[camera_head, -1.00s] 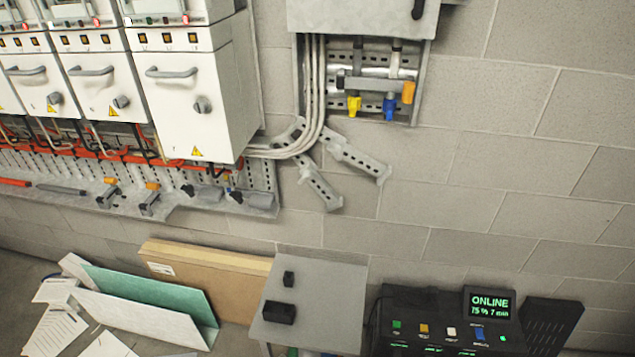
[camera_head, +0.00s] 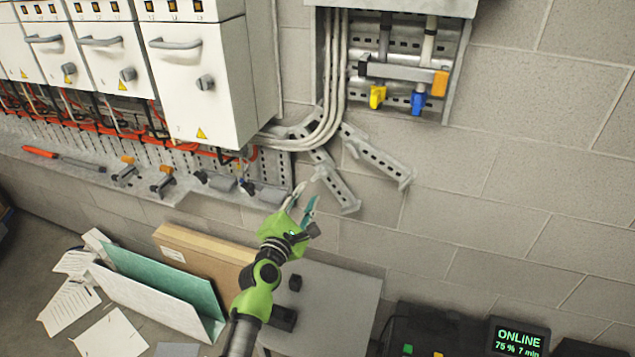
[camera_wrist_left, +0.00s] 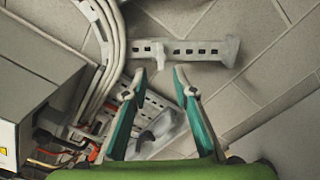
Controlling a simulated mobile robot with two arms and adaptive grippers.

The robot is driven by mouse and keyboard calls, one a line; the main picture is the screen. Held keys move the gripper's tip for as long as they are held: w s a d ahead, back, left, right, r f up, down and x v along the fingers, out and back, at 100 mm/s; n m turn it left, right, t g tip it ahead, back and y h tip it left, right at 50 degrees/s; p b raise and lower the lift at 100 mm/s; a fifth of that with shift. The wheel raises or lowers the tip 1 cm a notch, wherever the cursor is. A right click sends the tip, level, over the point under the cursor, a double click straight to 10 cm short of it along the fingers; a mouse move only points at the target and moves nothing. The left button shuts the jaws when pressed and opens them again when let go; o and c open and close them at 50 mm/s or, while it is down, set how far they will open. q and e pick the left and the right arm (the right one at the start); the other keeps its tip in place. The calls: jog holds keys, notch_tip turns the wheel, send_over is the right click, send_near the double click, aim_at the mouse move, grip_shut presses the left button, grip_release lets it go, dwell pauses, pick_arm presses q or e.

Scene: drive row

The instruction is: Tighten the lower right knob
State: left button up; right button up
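The row of white cabinets fills the upper left of the head view. The rightmost cabinet (camera_head: 200,110) has a grey round knob (camera_head: 205,83) low on its right side, below a grey handle; its neighbour has a similar knob (camera_head: 128,74). I cannot tell which knob the task means. My left gripper (camera_head: 302,203) is green with teal fingers and is open and empty, below and right of the rightmost cabinet, apart from it. In the left wrist view the open fingers (camera_wrist_left: 160,82) point at the wall, with a grey cabinet side at left. No knob is clear there.
A perforated bracket (camera_head: 378,162) sticks out of the wall near the gripper. Grey cables (camera_head: 320,125) curve beside the cabinet. An open wall box with yellow (camera_head: 377,97) and blue (camera_head: 417,102) handles hangs at upper right. A grey table (camera_head: 335,300) stands below.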

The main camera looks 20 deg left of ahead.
aim_at(318, 178)
pick_arm(q)
jog(key=w+b, duration=0.1)
jog(key=w, duration=0.2)
jog(key=w+b, duration=0.1)
jog(key=w, duration=0.1)
jog(key=w+b, duration=0.1)
jog(key=w, duration=0.2)
jog(key=shift+w+d+f, duration=0.1)
jog(key=shift+w+d, duration=0.15)
jog(key=shift+w, duration=0.05)
pick_arm(e)
jog(key=f, duration=0.1)
jog(key=w+d+f, duration=0.1)
jog(key=f, duration=0.1)
jog(key=shift+w+d+f, duration=0.2)
jog(key=shift+d+f, duration=0.05)
jog(key=shift+f, duration=0.05)
pick_arm(q)
grip_shut()
pick_arm(e)
jog(key=shift+s, duration=0.1)
